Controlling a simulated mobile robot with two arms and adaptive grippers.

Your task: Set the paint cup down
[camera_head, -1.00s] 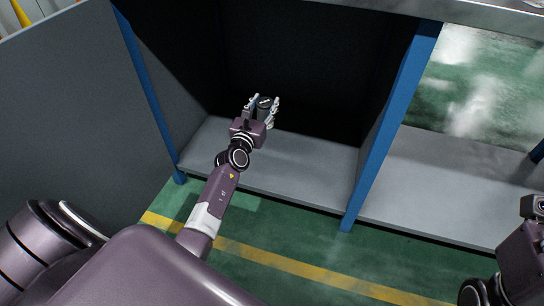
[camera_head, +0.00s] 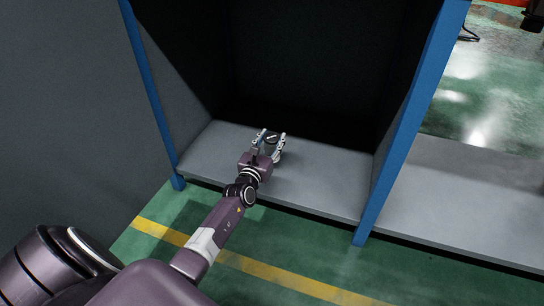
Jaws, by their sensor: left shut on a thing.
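My left gripper (camera_head: 270,144) is inside the left bay of a grey shelf unit, over its bottom shelf (camera_head: 320,180). It is shut on the paint cup (camera_head: 271,139), a small dark cup mostly hidden between the fingers. Only the cup's top shows. I cannot tell whether the cup's base touches the shelf. My right gripper is not in view.
Blue posts (camera_head: 400,140) stand at the left and right of the bay. A grey side panel (camera_head: 70,90) closes the left. The shelf around the gripper is bare. A yellow line (camera_head: 280,272) crosses the green floor in front.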

